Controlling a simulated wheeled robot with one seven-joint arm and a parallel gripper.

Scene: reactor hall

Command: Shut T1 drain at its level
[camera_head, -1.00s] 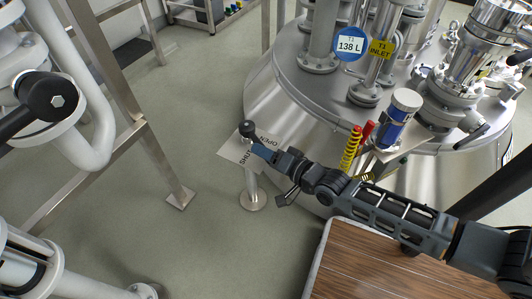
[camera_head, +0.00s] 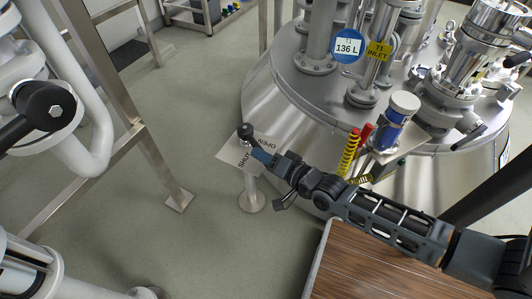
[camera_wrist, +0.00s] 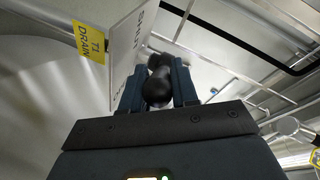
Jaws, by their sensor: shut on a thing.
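The T1 drain handle ends in a black knob (camera_head: 245,131), above a plate (camera_head: 241,156) marked OPEN and SHUT on a short floor post. My gripper (camera_head: 258,151) is at the handle. In the wrist view, its fingers (camera_wrist: 158,88) are shut on the black handle (camera_wrist: 157,90), with the white plate (camera_wrist: 130,45) and yellow T1 DRAIN tag (camera_wrist: 90,42) to the left. The round blue T1 level display (camera_head: 347,46) reads 136 L on the tank (camera_head: 290,95).
A brown wooden top (camera_head: 375,265) lies below my arm. A steel frame leg (camera_head: 150,145) and white pipes (camera_head: 90,130) stand at left. The grey floor (camera_head: 215,85) between frame and tank is clear. A yellow T1 INLET tag (camera_head: 379,50) hangs beside the display.

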